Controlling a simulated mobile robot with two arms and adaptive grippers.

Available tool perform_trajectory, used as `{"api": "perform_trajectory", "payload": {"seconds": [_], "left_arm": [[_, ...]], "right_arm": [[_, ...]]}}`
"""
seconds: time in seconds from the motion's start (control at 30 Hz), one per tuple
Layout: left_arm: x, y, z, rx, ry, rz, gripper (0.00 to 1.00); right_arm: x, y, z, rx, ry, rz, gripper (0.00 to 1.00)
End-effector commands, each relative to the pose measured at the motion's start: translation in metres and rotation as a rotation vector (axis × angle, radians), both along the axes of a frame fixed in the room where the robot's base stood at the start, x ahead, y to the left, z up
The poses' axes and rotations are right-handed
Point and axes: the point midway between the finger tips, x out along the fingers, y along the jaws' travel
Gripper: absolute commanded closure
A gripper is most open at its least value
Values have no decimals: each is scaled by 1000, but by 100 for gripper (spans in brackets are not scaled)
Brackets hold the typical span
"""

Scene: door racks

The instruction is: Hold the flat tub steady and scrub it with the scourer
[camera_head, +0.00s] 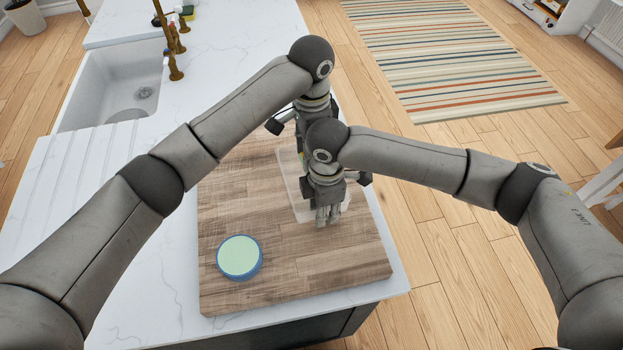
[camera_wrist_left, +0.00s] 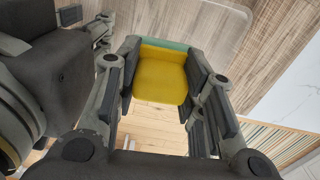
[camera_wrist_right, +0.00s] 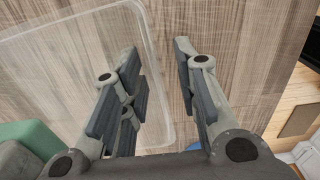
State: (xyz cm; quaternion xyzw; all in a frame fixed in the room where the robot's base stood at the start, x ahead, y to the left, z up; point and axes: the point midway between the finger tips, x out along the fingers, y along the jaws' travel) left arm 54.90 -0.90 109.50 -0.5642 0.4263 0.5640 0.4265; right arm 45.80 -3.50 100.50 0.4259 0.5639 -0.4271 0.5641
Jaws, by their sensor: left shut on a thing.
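The flat tub (camera_head: 289,178) is clear and shallow and lies on the wooden board, partly hidden by my arms. Its rounded corner shows in the left wrist view (camera_wrist_left: 238,22). My left gripper (camera_wrist_left: 160,75) is shut on the scourer (camera_wrist_left: 162,82), a yellow block with a green layer. In the head view the scourer is almost hidden behind my right gripper. My right gripper (camera_head: 327,219) points down at the tub's near right part. In the right wrist view its fingers (camera_wrist_right: 158,62) are apart, with the tub's rim (camera_wrist_right: 152,45) running between them, not visibly clamped.
The wooden board (camera_head: 270,290) lies on the white counter (camera_head: 150,270). A round blue container with a pale green top (camera_head: 240,257) stands at its near left. A sink (camera_head: 115,85) and brass taps (camera_head: 172,60) are at the far left. The board's near right is clear.

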Motion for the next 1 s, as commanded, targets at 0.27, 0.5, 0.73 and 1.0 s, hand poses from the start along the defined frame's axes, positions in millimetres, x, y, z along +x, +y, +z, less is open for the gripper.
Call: {"api": "perform_trajectory", "payload": {"seconds": [0.27, 0.5, 0.73, 1.0], "left_arm": [[0, 0, 0, 0, 0, 0, 82], [0, 0, 0, 0, 0, 0, 82], [0, 0, 0, 0, 0, 0, 82], [0, 0, 0, 0, 0, 0, 82]], "right_arm": [[0, 0, 1, 1, -1, 0, 70], [1, 0, 30, 2, -5, 1, 70], [1, 1, 80, 2, -4, 0, 70], [1, 0, 116, 2, -2, 0, 70]]}}
